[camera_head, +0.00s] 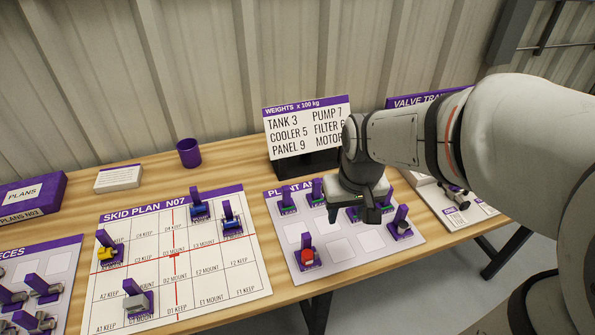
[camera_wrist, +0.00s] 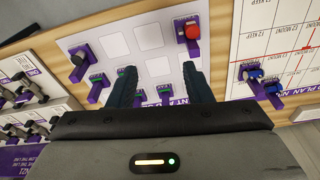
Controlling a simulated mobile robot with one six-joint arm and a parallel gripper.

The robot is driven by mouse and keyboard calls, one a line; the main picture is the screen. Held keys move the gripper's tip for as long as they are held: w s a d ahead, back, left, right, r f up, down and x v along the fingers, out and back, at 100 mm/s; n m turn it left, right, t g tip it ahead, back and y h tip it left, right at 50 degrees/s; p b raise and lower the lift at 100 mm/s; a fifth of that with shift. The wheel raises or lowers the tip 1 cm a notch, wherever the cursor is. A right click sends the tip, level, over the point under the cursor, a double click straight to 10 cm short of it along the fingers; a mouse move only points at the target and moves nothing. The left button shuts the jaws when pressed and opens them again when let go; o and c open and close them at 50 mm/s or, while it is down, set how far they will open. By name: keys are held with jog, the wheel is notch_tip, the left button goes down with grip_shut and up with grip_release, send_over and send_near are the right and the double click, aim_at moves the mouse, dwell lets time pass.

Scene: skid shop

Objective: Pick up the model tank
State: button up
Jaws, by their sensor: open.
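No label marks which piece is the model tank, so I cannot tell it for certain. The plant board (camera_head: 344,252) holds a red piece (camera_head: 307,255), a grey piece (camera_head: 402,227) and several green pieces (camera_head: 288,204), each with a purple upright tab. My gripper (camera_head: 370,212) is above the back right of this board and partly hides it. In the wrist view my gripper (camera_wrist: 160,76) is open and nothing is held. Green pieces (camera_wrist: 165,93) show between and beside its fingers, the red piece (camera_wrist: 190,32) beyond them to the right.
The skid plan board (camera_head: 180,265) at left carries blue pieces (camera_head: 232,224), a yellow piece (camera_head: 105,253) and a grey one (camera_head: 135,301). A weights sign (camera_head: 300,125) stands behind the plant board. A purple cup (camera_head: 189,153) stands at the back. A valve board (camera_head: 447,214) is at right.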

jog(key=n+g, duration=0.2)
send_over(307, 237)
jog(key=f, duration=0.9)
jog(key=shift+w+d+f+b, duration=0.2)
jog(key=shift+f+b, duration=0.1)
jog(key=shift+b, duration=0.1)
jog(key=f, duration=0.8)
jog(key=shift+s+a+f+p, duration=0.2)
jog(key=shift+p, duration=0.2)
grip_shut()
